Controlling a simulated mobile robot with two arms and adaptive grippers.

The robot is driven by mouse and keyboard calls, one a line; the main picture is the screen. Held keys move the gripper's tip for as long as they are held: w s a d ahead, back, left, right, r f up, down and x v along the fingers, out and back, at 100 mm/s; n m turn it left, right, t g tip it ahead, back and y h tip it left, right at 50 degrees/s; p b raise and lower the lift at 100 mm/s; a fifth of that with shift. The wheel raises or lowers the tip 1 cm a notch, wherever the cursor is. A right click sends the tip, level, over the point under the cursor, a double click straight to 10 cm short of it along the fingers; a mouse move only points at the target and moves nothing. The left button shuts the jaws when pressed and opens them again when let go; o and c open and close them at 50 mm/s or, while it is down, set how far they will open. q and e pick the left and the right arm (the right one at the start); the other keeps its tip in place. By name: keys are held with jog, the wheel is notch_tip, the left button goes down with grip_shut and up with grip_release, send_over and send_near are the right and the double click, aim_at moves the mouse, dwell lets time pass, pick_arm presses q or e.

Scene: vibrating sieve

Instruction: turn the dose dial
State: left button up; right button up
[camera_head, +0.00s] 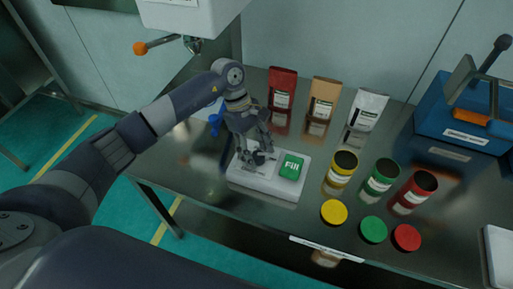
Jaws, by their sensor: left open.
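A white panel (264,185) lies on the steel table near its front edge. It carries a green button marked "Fill" (291,167) on its right part. A dark dial (259,158) sits on the panel's left part, mostly hidden by my left gripper. My left gripper (255,157) is open and over the dial, its fingers pointing down around or close beside it; I cannot tell whether they touch it. My right gripper is not in view.
Yellow (342,170), green (382,176) and red (416,190) open jars stand right of the panel, with matching lids in front. Red, brown and white bags stand behind. A blue machine (462,120) is at the right. A nozzle with an orange-knobbed lever (141,48) hangs upper left.

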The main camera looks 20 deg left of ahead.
pick_arm(q)
jog(key=shift+f, duration=0.1)
jog(key=shift+c, duration=0.6)
jog(key=c, duration=0.9)
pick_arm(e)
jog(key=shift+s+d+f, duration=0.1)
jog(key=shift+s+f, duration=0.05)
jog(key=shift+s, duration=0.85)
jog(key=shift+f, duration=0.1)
